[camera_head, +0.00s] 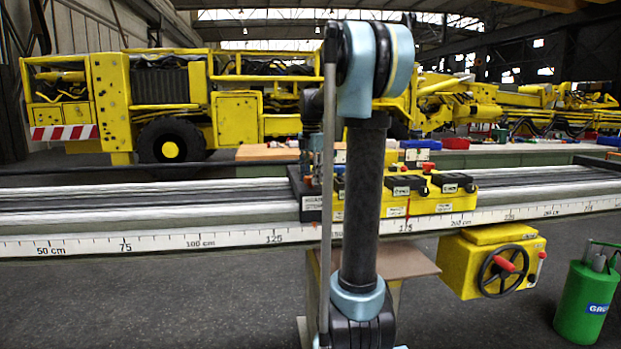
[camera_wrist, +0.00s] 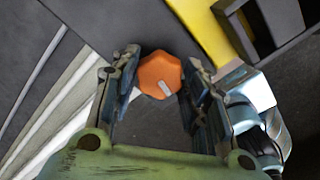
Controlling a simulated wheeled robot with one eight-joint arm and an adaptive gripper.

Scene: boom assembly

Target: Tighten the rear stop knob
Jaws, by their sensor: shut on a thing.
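The orange knob (camera_wrist: 160,75), many-sided with a pale mark on its top, sits between the two fingertips of my gripper (camera_wrist: 160,80) in the wrist view. My gripper is shut on it from both sides. The knob stands over a dark plate (camera_wrist: 105,22). In the head view my gripper (camera_head: 313,150) is partly visible behind my arm, low over a dark block (camera_head: 312,204) on the boom rail; the gripped knob is hidden there.
The long boom rail (camera_head: 120,222) carries a centimetre scale. A yellow carriage (camera_head: 455,202) with black latches sits right of the dark block. Below it hangs a yellow box with a handwheel (camera_head: 500,270). A green gas bottle (camera_head: 583,305) stands at lower right.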

